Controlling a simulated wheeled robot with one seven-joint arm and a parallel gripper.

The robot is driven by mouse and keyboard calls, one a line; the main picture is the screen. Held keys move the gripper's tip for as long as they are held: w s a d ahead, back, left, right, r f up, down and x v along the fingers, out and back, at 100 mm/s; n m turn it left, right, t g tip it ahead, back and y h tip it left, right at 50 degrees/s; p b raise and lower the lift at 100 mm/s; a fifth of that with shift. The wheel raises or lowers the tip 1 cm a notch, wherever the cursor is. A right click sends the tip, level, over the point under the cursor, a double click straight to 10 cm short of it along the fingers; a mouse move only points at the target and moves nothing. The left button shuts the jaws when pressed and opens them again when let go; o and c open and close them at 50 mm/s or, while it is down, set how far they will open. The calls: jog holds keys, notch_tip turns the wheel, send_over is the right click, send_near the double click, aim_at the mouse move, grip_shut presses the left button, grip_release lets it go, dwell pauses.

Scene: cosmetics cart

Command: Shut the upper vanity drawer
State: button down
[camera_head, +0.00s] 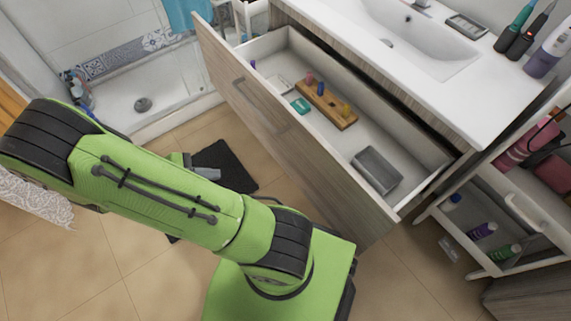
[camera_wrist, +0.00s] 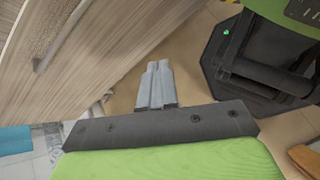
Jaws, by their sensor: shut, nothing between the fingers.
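The upper vanity drawer (camera_head: 345,182) is pulled far out from under the white sink top. Its wood-look front has a handle (camera_head: 262,106), and the wood front also shows in the wrist view (camera_wrist: 112,45). My gripper (camera_head: 212,174) is left of the drawer front, apart from it, partly hidden behind my green arm. In the wrist view its two grey fingers (camera_wrist: 155,68) are together with nothing between them, to the right of the wood front.
Inside the drawer are a wooden block with small bottles (camera_head: 326,103), a grey tray (camera_head: 377,171) and a teal item (camera_head: 300,105). A white cart (camera_head: 497,262) with bottles stands at right. A dark mat (camera_head: 226,166) lies on the tiled floor. A shower tray (camera_head: 160,98) is behind.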

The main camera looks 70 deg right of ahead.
jog(key=s+d+f+n+g+h+b, duration=0.1)
jog(key=s+d+f+n+h+b, duration=0.1)
jog(key=s+d+f+n+h, duration=0.3)
jog(key=s+d+f+n+g+h+b, duration=0.1)
jog(key=f+g+h, duration=0.1)
jog(key=f, duration=0.6)
jog(key=b, duration=0.2)
send_near(294, 155)
jog(key=shift+n+h, duration=0.3)
jog(key=x, duration=0.6)
jog(key=shift+s+d+f, duration=0.3)
jog(key=shift+s, duration=0.05)
